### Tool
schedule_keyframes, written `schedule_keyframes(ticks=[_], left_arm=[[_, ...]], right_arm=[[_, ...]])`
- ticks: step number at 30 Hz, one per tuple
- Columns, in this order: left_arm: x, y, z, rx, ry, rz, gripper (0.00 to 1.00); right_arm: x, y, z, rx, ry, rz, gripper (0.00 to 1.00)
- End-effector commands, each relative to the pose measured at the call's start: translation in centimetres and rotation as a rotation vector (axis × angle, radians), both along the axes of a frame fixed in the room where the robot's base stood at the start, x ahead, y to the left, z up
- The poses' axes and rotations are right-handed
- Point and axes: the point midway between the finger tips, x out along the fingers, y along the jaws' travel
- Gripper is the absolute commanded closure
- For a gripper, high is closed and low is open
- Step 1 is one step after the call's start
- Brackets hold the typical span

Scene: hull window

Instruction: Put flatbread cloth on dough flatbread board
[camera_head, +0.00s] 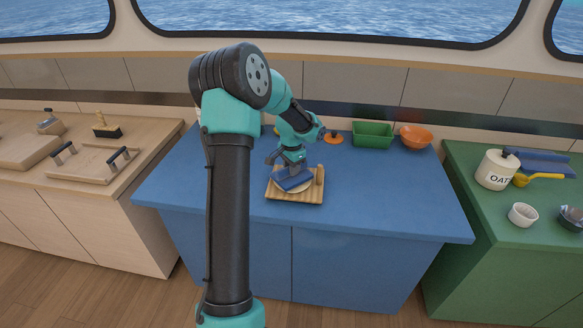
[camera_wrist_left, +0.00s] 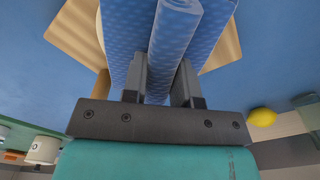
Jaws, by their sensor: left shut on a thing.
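The blue patterned flatbread cloth (camera_head: 294,180) is pinched in my left gripper (camera_head: 291,164), which is shut on a raised fold of it. The fold shows between the fingers in the left wrist view (camera_wrist_left: 172,40). The wooden board (camera_head: 312,198) lies on the blue counter directly under the cloth. A pale round flatbread dough (camera_head: 306,188) on the board is mostly hidden by the cloth. I cannot tell whether the cloth touches the dough. My right gripper is not in view.
A short wooden piece (camera_head: 320,174) stands at the board's right side. A green bin (camera_head: 373,134) and an orange bowl (camera_head: 416,136) stand at the back right of the blue counter (camera_head: 400,195). The counter right of the board is clear.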

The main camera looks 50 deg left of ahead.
Motion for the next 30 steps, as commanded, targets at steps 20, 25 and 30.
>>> schedule_keyframes(ticks=[20,25,30], left_arm=[[0.0,0.0,0.6,0.001,-0.002,0.000,0.48],[0.1,0.0,2.5,0.002,-0.004,0.001,0.48],[0.1,0.0,5.6,0.002,-0.004,0.000,0.48]], right_arm=[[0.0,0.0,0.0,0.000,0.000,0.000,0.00],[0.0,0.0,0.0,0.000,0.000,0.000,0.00],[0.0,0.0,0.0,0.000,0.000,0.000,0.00]])
